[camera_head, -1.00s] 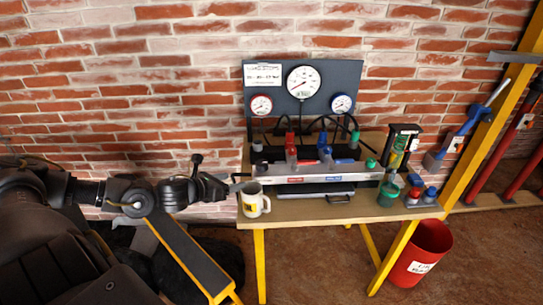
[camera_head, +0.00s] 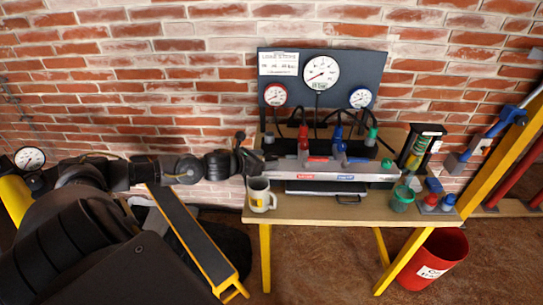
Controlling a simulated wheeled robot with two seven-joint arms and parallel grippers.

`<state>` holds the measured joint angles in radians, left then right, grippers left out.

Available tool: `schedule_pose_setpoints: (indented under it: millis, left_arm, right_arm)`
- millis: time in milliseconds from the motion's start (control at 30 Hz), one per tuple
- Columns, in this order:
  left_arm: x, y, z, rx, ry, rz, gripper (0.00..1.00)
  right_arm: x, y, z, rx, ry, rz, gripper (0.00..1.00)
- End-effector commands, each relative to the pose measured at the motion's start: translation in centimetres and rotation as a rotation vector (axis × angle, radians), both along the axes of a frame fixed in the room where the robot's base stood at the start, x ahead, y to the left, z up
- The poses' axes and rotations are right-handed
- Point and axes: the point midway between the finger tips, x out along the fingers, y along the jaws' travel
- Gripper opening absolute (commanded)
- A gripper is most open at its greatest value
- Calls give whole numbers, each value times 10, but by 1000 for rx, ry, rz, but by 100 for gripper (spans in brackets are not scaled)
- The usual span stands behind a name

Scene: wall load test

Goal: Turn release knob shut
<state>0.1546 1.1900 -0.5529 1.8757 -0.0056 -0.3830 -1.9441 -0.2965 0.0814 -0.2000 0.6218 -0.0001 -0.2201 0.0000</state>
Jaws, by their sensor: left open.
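A hand-pump station (camera_head: 330,177) with a pale front rail stands on the wooden table. It carries a red lever (camera_head: 303,138), a blue lever (camera_head: 338,136), a green knob (camera_head: 371,136) at the back and another green knob (camera_head: 387,164) at its right end. A small dark knob (camera_head: 268,138) is at its left end. I cannot tell which of these is the release knob. My left gripper (camera_head: 257,164) is open at the station's left end, above the mug; its fingertips are small and dark, and contact cannot be told. My right gripper is out of view.
A white mug (camera_head: 260,197) stands at the table's left front, below my left gripper. A gauge board (camera_head: 320,105) rises behind the station. A green jar (camera_head: 402,199) and several small items stand at right. The table front (camera_head: 330,209) is clear.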

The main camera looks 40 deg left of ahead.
Motion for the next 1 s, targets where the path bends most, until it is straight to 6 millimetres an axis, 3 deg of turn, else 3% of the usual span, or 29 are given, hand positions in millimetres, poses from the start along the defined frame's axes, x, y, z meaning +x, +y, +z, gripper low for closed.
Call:
schedule_pose_setpoints:
  millis: [200,600,933,1000]
  left_arm:
    - [25,-4,-8,-2,-3,-1,63]
    - [31,-5,-13,1,0,-1,63]
    - [31,-5,-13,0,0,-1,20]
    - [31,-5,-13,1,0,-1,18]
  right_arm:
    - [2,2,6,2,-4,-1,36]
    - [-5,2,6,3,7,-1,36]
    - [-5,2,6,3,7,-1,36]
    - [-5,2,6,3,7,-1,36]
